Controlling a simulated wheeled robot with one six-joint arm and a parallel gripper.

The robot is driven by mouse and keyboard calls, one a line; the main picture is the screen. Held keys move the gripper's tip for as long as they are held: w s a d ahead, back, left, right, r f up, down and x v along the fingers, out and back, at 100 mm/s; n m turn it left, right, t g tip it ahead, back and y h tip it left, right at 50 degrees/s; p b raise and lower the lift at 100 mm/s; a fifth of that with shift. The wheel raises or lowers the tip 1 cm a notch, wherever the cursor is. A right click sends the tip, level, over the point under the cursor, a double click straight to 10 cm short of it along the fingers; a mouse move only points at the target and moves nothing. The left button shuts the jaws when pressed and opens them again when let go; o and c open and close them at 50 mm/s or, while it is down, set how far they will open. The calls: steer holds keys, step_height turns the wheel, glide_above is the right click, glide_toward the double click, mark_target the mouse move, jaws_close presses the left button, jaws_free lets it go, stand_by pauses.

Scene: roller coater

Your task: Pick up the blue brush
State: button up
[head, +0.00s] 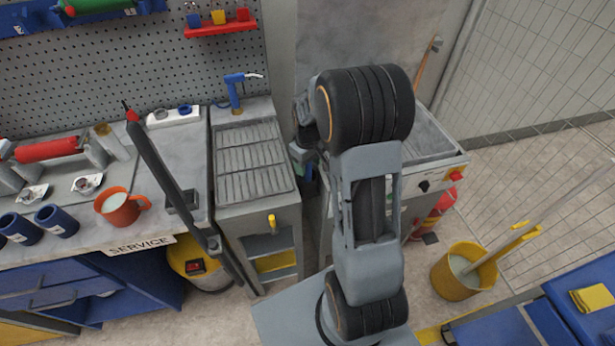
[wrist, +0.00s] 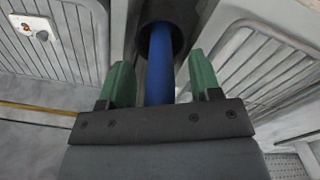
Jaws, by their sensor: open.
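The blue brush (wrist: 160,62) shows in the wrist view as a blue rod, its far end inside a dark round opening (wrist: 176,38). My gripper (wrist: 160,78) is open, with one green finger to the left of the rod and one to the right. The rod lies between the fingers, with a visible gap on each side. The rod's near end is hidden behind the gripper body. In the head view, my arm hides most of the gripper, low in the gap between the two metal sink units.
The drainer unit (head: 255,165) stands left of my arm and another metal unit (head: 435,160) right of it. An orange mug (head: 119,207) and blue cups (head: 55,221) are on the service bench. A yellow bucket (head: 455,280) stands on the floor at right.

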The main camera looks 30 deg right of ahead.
steer(key=shift+c, duration=0.4)
steer(key=c, duration=0.9)
steer(key=shift+c, duration=0.2)
